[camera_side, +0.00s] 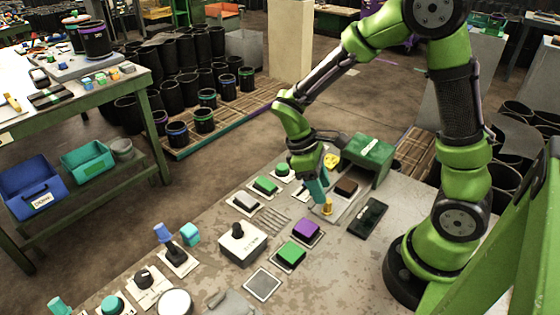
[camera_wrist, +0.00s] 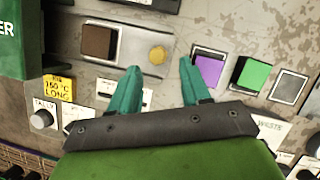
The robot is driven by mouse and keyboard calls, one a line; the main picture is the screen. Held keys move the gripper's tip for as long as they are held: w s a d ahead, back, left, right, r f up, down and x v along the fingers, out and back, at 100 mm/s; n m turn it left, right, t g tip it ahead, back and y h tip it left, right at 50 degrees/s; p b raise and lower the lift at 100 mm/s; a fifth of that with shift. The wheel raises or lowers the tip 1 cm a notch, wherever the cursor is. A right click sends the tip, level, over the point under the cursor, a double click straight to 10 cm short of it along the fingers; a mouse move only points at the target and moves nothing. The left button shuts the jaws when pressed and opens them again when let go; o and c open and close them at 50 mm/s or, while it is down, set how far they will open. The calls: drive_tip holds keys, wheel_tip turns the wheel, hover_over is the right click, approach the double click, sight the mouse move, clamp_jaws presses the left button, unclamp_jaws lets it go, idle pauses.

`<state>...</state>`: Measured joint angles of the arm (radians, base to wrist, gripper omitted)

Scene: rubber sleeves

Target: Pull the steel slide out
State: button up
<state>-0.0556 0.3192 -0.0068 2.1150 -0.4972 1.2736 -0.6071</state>
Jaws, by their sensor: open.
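The steel slide (camera_wrist: 133,45) is a flat grey plate with a round brass knob (camera_wrist: 157,55) at one end and a brown block (camera_wrist: 98,42) at the other. In the side view the knob (camera_side: 327,206) stands upright on the plate, on the near side of the green housing (camera_side: 366,158). My gripper (camera_wrist: 160,67) has two teal fingers, spread apart with nothing between them. In the wrist view the knob shows just beyond the fingertips, between their lines. In the side view the fingers (camera_side: 320,194) are close above the knob; contact cannot be told.
A purple button (camera_side: 306,230) and a green button (camera_side: 291,255) sit on the panel nearby. A black recessed plate (camera_side: 368,216) lies right of the slide. A white box with a black knob (camera_side: 241,243) and a blue-topped lever (camera_side: 170,245) stand up at the left.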

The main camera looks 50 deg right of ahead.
drive_tip(key=v, duration=1.1)
drive_tip(key=shift+w+a+r, duration=0.1)
drive_tip(key=shift+w, duration=0.05)
drive_tip(key=s+a+r+m+t+y, duration=0.2)
drive_tip(key=s+r+m+t, duration=0.5)
drive_tip(key=t, duration=0.4)
drive_tip(key=shift+s+a+m+y, duration=0.4)
drive_tip(key=shift+s+m+y, duration=0.05)
drive_tip(key=shift+m+y, duration=0.35)
drive_tip(key=shift+r, duration=0.1)
drive_tip(key=shift+c, duration=0.2)
